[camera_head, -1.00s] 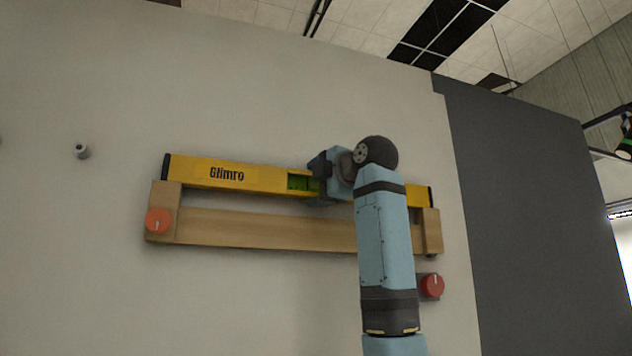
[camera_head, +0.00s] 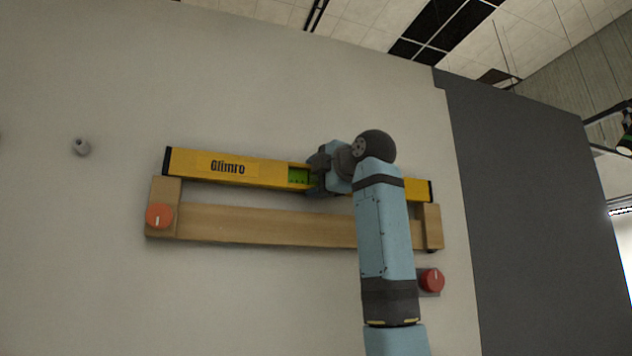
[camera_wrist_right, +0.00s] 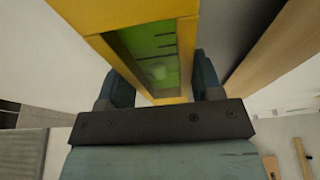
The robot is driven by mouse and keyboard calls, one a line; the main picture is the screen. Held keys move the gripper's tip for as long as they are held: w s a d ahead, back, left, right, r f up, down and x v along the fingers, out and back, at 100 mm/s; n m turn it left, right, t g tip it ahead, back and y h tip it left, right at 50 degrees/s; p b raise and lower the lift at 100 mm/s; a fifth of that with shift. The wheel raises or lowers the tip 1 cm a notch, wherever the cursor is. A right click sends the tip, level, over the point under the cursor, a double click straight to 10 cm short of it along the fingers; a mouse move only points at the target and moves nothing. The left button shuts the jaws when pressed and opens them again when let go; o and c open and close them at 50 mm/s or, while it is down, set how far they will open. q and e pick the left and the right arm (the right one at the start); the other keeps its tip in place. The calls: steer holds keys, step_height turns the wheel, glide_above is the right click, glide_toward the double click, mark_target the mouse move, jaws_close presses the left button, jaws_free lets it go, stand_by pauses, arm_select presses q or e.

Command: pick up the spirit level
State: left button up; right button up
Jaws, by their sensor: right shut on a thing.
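The spirit level (camera_head: 245,170) is a long yellow bar with black end caps, the word Glimro and a green vial window. In the head view it is slightly above the wooden wall holder (camera_head: 265,226), with a thin gap at the left block. My right forearm hides part of the level and the holder. My left gripper is not in view.
An orange knob (camera_head: 159,216) sits on the holder's left block. A red knob (camera_head: 431,280) is on the wall below the right block. A small grey peg (camera_head: 81,147) sticks out at the left. The wall above the level is clear.

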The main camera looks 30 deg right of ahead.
steer(key=shift+r, duration=0.35)
steer(key=shift+s, duration=0.15)
steer(key=s+a+b, duration=0.3)
steer(key=s+b, duration=0.2)
steer(key=s, duration=0.9)
steer(key=shift+s+a, duration=0.25)
steer(key=shift+a, duration=0.05)
stand_by(0.6)
